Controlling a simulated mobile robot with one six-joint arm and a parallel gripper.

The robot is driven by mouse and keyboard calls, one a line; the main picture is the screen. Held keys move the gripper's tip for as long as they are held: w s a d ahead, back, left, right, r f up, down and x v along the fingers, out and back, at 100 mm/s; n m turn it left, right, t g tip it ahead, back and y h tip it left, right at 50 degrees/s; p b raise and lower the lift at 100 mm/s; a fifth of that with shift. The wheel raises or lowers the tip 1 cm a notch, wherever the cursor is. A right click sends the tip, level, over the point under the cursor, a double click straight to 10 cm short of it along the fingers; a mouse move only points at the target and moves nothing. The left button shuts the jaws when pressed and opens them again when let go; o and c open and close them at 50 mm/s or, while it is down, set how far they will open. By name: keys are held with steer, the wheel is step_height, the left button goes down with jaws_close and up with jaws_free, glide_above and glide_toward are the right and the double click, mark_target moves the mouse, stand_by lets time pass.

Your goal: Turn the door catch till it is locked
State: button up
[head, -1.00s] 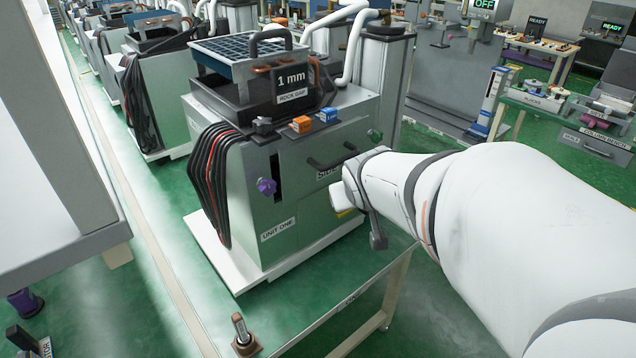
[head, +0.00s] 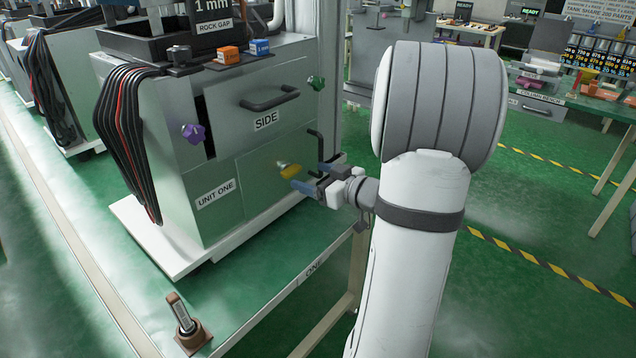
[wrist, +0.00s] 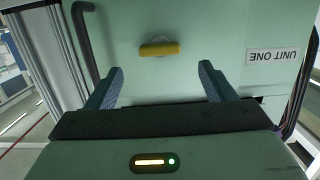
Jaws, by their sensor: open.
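The door catch (head: 289,171) is a small yellow bar on the pale green front panel of the unit, to the right of the "UNIT ONE" label (head: 215,193). It also shows in the wrist view (wrist: 159,49), where it lies crosswise and the label is upside down. My gripper (head: 312,177) faces the panel just right of the catch in the head view. In the wrist view its blue-grey fingers (wrist: 161,70) stand wide apart, with the catch beyond and between them. Nothing is between the fingers, and they appear apart from the catch.
A black upright handle (head: 316,150) stands close to my fingers. A black drawer handle (head: 270,100) and a "SIDE" label (head: 266,120) are above. Purple (head: 193,133) and green (head: 316,83) knobs project from the unit. A brown-based post (head: 187,325) stands at front left.

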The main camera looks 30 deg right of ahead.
mark_target(295, 171)
steer(key=x, duration=0.6)
steer(key=c, duration=1.1)
steer(key=o, duration=1.1)
